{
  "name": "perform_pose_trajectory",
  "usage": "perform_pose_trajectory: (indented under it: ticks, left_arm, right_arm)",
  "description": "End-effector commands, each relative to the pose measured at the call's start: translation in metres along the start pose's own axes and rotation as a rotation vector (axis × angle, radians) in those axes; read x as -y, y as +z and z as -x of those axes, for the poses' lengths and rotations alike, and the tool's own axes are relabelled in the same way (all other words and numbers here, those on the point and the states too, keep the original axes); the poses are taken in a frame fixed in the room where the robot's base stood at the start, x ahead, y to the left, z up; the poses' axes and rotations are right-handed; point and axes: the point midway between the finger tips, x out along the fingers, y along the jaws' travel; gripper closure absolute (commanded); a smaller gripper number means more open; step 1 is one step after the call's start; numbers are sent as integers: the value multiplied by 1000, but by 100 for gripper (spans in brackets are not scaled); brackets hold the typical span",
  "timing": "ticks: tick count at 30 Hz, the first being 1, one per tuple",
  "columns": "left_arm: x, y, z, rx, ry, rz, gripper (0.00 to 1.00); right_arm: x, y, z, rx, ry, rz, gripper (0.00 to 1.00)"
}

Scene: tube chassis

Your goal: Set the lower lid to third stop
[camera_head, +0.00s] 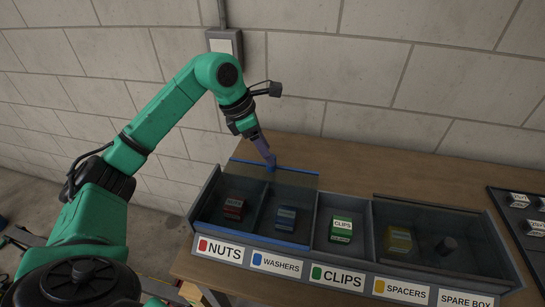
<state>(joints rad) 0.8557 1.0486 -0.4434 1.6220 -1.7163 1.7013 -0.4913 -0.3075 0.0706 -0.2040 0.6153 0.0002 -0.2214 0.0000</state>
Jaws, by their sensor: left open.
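A long dark tray (205,198) with labelled compartments stands on the wooden bench. A clear lid with a blue back edge (300,172) lies at its left part, over the nuts and washers side. A second clear lid with a dark edge (420,203) covers the right part, over the spacers and spare box side. Which lid is lower is hard to tell. My left gripper (269,164) points down at the blue back edge, with its fingers open around or just beside a small blue handle; contact is unclear. My right gripper is out of view.
Compartments hold a red box (233,208), a blue box (286,218), a green clips box (341,228), a yellow box (398,240) and a dark cylinder (446,246). A dark panel (522,225) lies at right. Bench behind the tray is clear; a block wall stands behind.

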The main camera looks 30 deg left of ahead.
Motion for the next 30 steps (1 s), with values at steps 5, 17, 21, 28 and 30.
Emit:
perform_pose_trajectory:
  ticks: [5,17,21,28,30]
  left_arm:
    - [0,0,-32,0,-1,0,38]
    - [0,0,-40,1,1,0,65]
    - [0,0,-40,1,1,0,100]
    - [0,0,-40,1,1,0,100]
    - [0,0,-40,1,2,0,100]
  right_arm:
    - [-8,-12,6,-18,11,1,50]
    - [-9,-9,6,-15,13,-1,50]
    - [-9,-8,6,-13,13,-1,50]
    - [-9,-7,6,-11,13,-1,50]
    - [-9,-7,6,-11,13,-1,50]
